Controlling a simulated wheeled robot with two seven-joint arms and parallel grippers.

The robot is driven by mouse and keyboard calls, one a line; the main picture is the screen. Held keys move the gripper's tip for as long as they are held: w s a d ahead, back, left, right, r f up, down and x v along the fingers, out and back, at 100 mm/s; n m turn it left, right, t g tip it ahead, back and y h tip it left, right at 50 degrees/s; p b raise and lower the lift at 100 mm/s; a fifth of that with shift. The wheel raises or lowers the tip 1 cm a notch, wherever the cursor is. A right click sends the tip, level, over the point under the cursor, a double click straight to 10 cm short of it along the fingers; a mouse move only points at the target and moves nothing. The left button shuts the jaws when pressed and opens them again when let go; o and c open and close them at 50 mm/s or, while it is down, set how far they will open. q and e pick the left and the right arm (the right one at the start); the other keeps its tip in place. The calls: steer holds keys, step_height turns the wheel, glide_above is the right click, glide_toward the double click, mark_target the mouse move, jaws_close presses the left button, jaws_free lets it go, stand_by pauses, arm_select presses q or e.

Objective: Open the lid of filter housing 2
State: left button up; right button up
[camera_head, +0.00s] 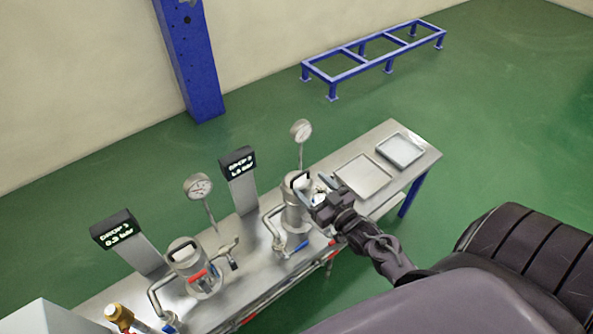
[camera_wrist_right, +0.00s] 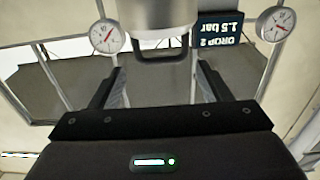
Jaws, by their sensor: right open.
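Two steel filter housings stand on the metal bench. The one beside the display reading DROP 2, 1.5 bar (camera_head: 238,163) is the right-hand housing (camera_head: 294,217); its lid is down, with a dark bar handle (camera_head: 300,181) on top. My right gripper (camera_head: 322,190) is at the right side of this lid, open and empty. In the right wrist view, a lid handle (camera_wrist_right: 162,60) lies ahead of and between the open fingers (camera_wrist_right: 161,82), apart from them. The left-hand housing (camera_head: 190,262) also has its lid down. My left gripper is not in view.
Pressure gauges (camera_head: 198,187) (camera_head: 301,130) rise on thin stems behind the housings.

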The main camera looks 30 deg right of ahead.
mark_target(296, 171)
steer(key=w, duration=0.7)
steer(key=shift+w+a, duration=0.25)
steer(key=shift+a, duration=0.1)
